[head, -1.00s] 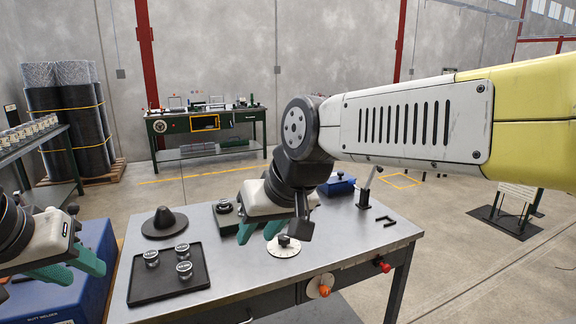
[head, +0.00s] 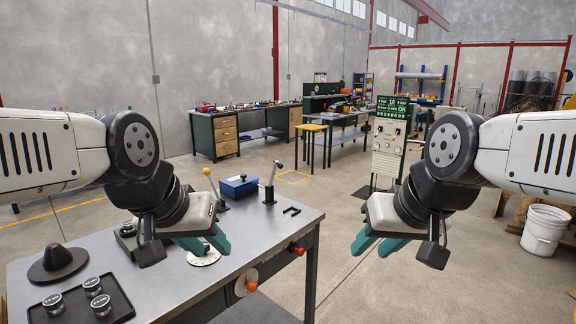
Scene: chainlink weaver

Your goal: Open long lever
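A metal lever (head: 272,175) stands upright, slightly tilted, on a dark base at the back of the grey workbench (head: 225,261). A second lever with a yellow knob (head: 207,172) stands left of it, partly hidden by my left gripper. I cannot tell for certain which is the long lever. My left gripper (head: 206,246) has green fingers spread apart and empty, in front of the bench's dial area. My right gripper (head: 376,247) is also open and empty, right of the bench, clear of both levers.
A blue box (head: 239,187) sits between the levers. A black bracket (head: 292,210) lies near the right edge. A tray (head: 113,292) with several jars and a dark cone (head: 57,262) are at left. A round white dial (head: 204,258) is on the bench. Open floor lies right.

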